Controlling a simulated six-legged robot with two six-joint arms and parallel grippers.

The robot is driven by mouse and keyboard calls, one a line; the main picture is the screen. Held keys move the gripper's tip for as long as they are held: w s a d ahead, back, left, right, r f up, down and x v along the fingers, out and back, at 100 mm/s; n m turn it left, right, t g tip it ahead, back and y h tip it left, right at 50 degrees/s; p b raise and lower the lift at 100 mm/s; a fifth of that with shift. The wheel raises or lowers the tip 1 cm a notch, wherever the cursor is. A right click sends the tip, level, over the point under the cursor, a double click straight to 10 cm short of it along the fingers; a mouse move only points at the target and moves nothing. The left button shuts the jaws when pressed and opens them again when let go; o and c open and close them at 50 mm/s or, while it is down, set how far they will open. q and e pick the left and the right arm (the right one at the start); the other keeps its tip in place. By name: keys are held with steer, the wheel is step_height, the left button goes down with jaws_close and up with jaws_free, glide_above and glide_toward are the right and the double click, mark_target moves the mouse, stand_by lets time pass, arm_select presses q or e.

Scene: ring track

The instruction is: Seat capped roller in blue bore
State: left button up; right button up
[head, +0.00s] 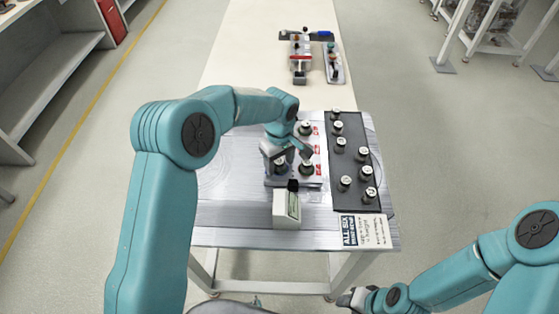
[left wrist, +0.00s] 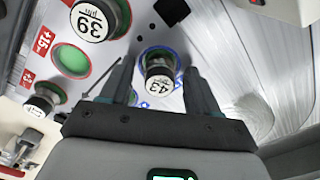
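A capped roller marked 43 (left wrist: 159,82) stands between the fingers of my left gripper (left wrist: 158,88) in the left wrist view. Its lower end lies inside the blue-ringed bore (left wrist: 146,52); how deep it sits I cannot tell. Gaps show between the roller and both fingers, so the gripper is open around it. In the head view my left gripper (head: 281,157) is low over the near left of the bore plate (head: 311,181), partly covering it. My right gripper (head: 350,298) is low near the bottom edge, away from the table; its fingers are too small to judge.
A roller marked 39 (left wrist: 95,18) stands in another bore of the plate. A dark tray (head: 347,190) at the right holds several capped rollers. A small display box (head: 287,210) stands in front of the plate. A printed card (head: 365,231) lies at the near right edge.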

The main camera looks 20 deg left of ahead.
mark_target(280, 161)
arm_select(q)
steer(key=shift+w+r, duration=0.1)
steer(key=shift+r, duration=0.3)
step_height(280, 161, up, 12)
steer(key=shift+f+b, duration=0.25)
steer(key=shift+b, duration=0.15)
